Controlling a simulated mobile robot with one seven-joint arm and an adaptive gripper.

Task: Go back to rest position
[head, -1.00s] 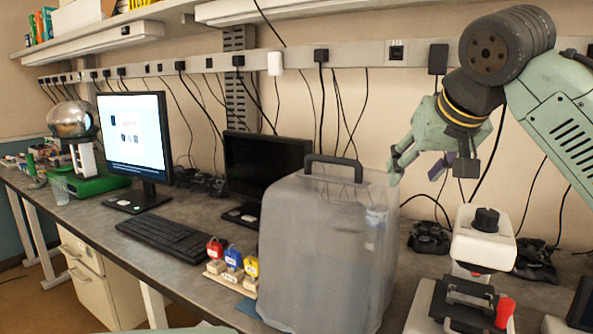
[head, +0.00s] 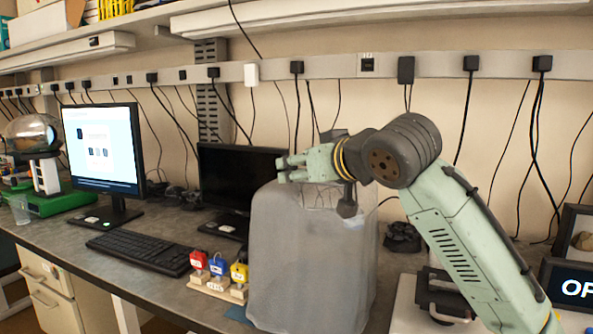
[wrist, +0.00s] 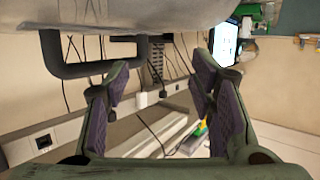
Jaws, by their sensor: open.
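My gripper (head: 287,168) is at the end of my pale green arm, in the middle of the head view. It points left, level with the top of a large translucent grey container (head: 305,265) and overlapping its upper part in the picture. I cannot tell whether they touch. In the wrist view my gripper (wrist: 162,85) has its two purple-padded fingers spread wide with nothing between them. The wrist picture is upside down.
A dark monitor (head: 235,180) stands behind the container. A lit monitor (head: 103,147) and a black keyboard (head: 142,252) are further left. Red, blue and yellow padlocks (head: 219,265) sit left of the container. Cables hang from the wall rail (head: 430,66).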

